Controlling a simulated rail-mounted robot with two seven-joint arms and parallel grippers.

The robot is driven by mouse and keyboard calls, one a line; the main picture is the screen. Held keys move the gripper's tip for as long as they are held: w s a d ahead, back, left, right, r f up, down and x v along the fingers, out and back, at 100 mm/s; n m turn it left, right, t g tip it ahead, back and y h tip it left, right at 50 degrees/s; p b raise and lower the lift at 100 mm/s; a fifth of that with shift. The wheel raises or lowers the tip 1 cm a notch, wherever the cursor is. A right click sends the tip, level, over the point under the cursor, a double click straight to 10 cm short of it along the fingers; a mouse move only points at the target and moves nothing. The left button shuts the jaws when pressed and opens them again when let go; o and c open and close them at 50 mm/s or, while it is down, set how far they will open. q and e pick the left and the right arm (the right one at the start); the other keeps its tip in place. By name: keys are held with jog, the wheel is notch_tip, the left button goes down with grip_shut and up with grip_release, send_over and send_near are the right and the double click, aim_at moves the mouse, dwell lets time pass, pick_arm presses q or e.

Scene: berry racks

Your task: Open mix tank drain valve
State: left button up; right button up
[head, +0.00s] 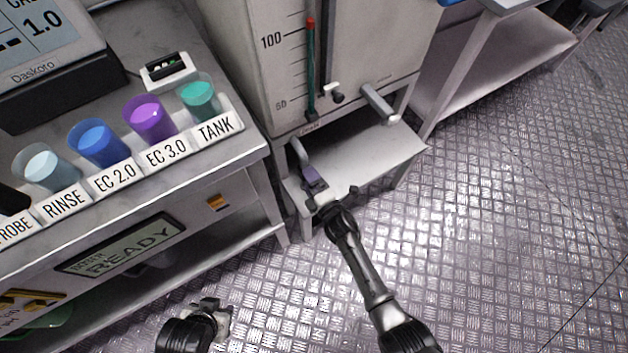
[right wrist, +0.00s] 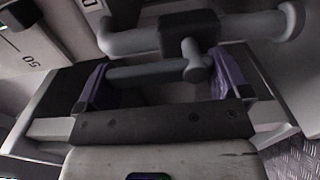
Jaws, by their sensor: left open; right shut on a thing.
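The mix tank (head: 345,60) is a pale box with a level scale, standing on a low stand. A grey curved drain pipe (head: 299,152) comes out below its front, and my right gripper (head: 313,182) is at its lower end. In the right wrist view, the grey valve handle bar (right wrist: 150,72) with a T-shaped joint lies between the purple fingers of my right gripper (right wrist: 160,85), which is shut on it. The pipe (right wrist: 130,43) runs just above the bar. Most of the valve is hidden in the head view. My left gripper (head: 215,312) is open and empty, low over the floor.
A bench (head: 235,165) at left bears several cups: TANK (head: 200,98), EC 3.0 (head: 150,118), EC 2.0 (head: 98,143) and RINSE (head: 42,165). A grey handle (head: 377,102) sticks out at the tank's lower right. The metal floor (head: 480,220) at right is clear.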

jog(key=o, duration=0.9)
jog(key=p+v, duration=0.5)
jog(key=v, duration=0.8)
jog(key=shift+s+d, duration=0.15)
jog(key=shift+s, duration=0.2)
